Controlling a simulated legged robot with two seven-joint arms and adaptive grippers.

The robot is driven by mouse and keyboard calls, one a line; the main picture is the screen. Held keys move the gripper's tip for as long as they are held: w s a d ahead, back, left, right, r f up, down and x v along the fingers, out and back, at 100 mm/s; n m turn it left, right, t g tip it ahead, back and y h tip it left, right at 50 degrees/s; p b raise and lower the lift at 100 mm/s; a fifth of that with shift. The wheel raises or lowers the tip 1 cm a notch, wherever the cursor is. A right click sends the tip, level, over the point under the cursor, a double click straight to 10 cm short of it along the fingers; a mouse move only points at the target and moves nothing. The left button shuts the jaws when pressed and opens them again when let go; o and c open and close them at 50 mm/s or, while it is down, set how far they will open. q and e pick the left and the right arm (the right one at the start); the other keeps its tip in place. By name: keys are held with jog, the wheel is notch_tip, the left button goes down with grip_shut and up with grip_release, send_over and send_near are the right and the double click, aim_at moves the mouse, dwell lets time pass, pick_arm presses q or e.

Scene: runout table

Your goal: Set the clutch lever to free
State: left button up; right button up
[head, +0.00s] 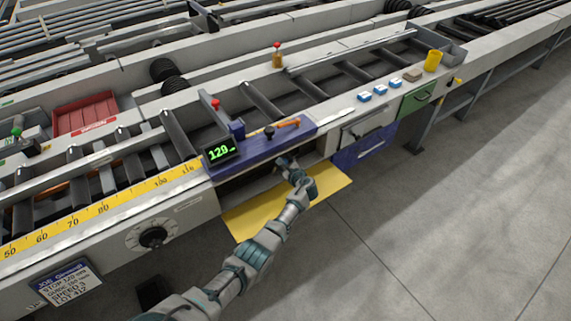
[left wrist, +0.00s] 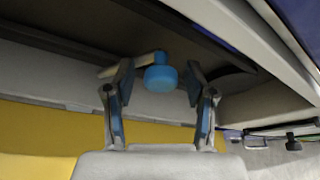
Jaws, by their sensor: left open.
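A lever with a pale metal arm and a round blue knob (left wrist: 161,80) hangs in the shaded space under the table's edge in the left wrist view. My left gripper (head: 285,162) reaches into the opening below the blue panel in the head view. In the left wrist view its open fingers (left wrist: 160,92) stand on either side of the blue knob, with visible gaps. In the head view the knob is not clearly visible. No label for the lever's positions is readable. My right gripper is in neither view.
The blue panel (head: 262,148) above the opening carries a green display (head: 220,152), a black knob (head: 269,132) and an orange handle (head: 288,124). A yellow sheet (head: 250,217) lies below. Drawers (head: 363,145) are to the right, with open floor in front.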

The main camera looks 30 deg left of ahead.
pick_arm(q)
jog(key=shift+r, duration=0.1)
jog(key=shift+s+d, duration=0.15)
jog(key=shift+d, duration=0.05)
jog(key=v, duration=1.1)
jog(key=shift+d, duration=0.25)
